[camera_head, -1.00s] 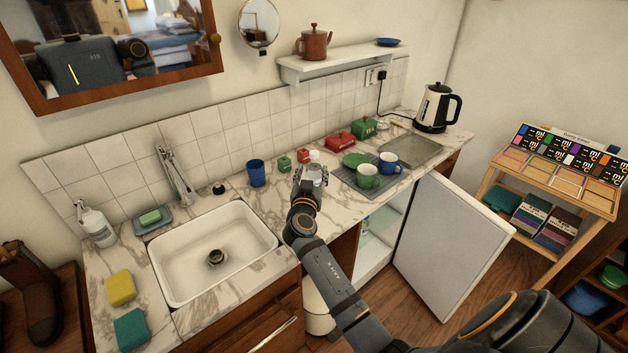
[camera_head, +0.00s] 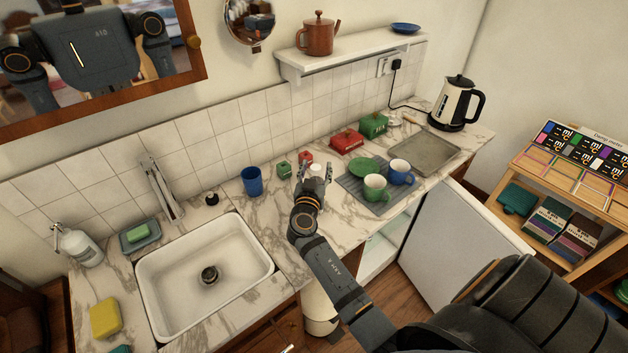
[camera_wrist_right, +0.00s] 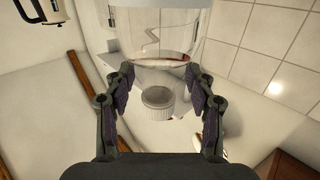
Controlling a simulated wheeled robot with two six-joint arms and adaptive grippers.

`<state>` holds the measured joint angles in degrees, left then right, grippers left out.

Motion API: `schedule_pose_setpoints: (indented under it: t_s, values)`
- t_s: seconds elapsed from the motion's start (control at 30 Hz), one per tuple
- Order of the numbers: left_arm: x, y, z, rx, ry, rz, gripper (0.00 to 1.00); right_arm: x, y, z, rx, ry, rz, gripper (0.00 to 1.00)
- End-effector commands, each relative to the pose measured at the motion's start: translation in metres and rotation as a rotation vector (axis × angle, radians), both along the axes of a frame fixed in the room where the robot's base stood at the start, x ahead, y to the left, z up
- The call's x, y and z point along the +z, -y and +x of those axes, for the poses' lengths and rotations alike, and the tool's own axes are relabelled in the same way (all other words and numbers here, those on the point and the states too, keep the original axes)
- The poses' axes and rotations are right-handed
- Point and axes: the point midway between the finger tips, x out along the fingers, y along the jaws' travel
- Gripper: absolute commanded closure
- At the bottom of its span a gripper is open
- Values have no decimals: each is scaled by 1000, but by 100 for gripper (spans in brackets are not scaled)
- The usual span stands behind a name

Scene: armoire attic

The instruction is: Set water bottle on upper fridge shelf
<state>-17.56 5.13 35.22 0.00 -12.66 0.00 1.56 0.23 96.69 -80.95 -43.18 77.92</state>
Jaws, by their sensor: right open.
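A clear water bottle with a whitish cap (camera_wrist_right: 158,97) stands out in the right wrist view, its see-through body (camera_wrist_right: 155,28) between and beyond the fingers. My right gripper (camera_wrist_right: 159,76) is open around it, with a finger on either side; whether they touch it I cannot tell. In the head view my right gripper (camera_head: 315,176) is over the counter, left of the drying mat, and mostly hides the bottle. The fridge under the counter has its white door (camera_head: 455,235) swung open. Part of its pale inside (camera_head: 378,255) shows. My left gripper is out of view.
A green mug (camera_head: 375,189) and blue mug (camera_head: 400,172) stand on the grey mat, close right of the gripper. A blue cup (camera_head: 252,181) and small red and green boxes are behind. The sink (camera_head: 205,262) is left.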

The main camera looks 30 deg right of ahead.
Motion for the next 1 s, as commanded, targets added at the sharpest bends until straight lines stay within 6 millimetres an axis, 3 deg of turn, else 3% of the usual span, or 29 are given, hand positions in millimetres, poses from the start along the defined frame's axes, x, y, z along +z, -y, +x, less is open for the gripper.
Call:
schedule_pose_setpoints:
  t_s: [0.1,0.23,0.47,0.63,1.0]
  values:
    - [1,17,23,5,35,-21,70,-1,0,-1,-1,-1,1,45]
    - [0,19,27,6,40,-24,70,-1,0,-1,-1,-1,1,45]
    - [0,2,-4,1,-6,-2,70,-1,0,-1,0,-1,1,76]
    - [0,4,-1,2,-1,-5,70,-1,0,-1,0,-1,1,99]
    - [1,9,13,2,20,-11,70,1,0,0,0,2,-1,100]
